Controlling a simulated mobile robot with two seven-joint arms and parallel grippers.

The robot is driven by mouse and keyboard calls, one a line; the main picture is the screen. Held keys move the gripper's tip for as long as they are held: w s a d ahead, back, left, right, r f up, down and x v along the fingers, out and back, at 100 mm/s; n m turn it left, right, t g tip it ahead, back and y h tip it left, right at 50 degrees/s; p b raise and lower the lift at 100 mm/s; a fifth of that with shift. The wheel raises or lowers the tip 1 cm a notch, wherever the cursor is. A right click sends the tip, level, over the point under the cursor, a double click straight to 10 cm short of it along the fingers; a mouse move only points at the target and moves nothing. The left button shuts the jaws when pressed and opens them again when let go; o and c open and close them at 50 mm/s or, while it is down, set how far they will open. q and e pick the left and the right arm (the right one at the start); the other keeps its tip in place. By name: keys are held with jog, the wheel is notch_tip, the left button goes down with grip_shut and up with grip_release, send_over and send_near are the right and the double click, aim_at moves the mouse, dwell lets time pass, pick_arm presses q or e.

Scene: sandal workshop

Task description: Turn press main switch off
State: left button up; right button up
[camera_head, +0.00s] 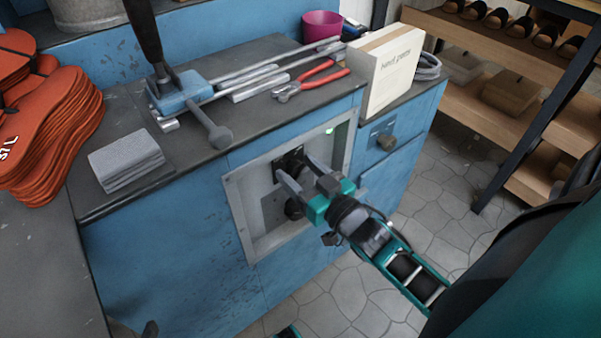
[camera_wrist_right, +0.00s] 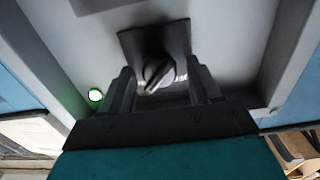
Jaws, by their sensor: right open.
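The press main switch, a rotary knob on a square dark plate, shows in the right wrist view (camera_wrist_right: 158,72). Its grey pointer sits at a slant. In the head view its dark plate (camera_head: 289,158) is on the light grey panel (camera_head: 243,208) in the blue cabinet's front, and my gripper partly hides it. My right gripper (camera_head: 297,172) is open, pointing at the switch. In the right wrist view its fingers (camera_wrist_right: 163,90) stand either side of the knob, with gaps visible.
A green lamp (camera_wrist_right: 95,94) glows on the panel. A second dark knob (camera_head: 294,209) sits lower on it. Above, the bench top (camera_head: 235,148) holds a blue-based lever tool (camera_head: 182,92), red-handled pliers (camera_head: 312,81) and a cardboard box (camera_head: 383,72). The tiled floor on the right is free.

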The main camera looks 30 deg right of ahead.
jog(key=c, duration=1)
jog(key=shift+o, duration=0.2)
